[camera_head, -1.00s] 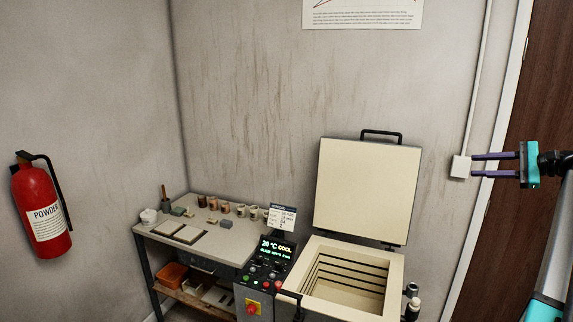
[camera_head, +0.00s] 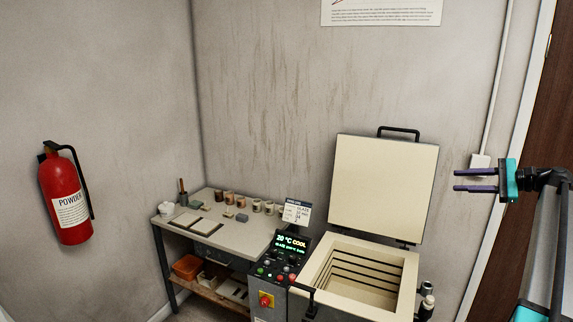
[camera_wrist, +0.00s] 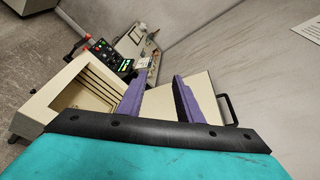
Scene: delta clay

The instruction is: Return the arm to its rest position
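My gripper (camera_head: 474,180) is at the right of the head view, with its two purple fingers pointing left. The fingers are apart with nothing between them. The gripper is up in the air, to the right of the kiln's raised lid. In the wrist view my gripper (camera_wrist: 155,92) also shows its fingers spread and empty, with the kiln beyond them. My arm comes in from the right edge of the head view, and its lower part is cut off.
An open kiln (camera_head: 408,289) with its lid (camera_head: 384,188) up stands below and left of my gripper. A worktable (camera_head: 240,240) with several cups is further left. A fire extinguisher (camera_head: 65,195) hangs on the left wall. A brown door (camera_head: 548,110) is at the right.

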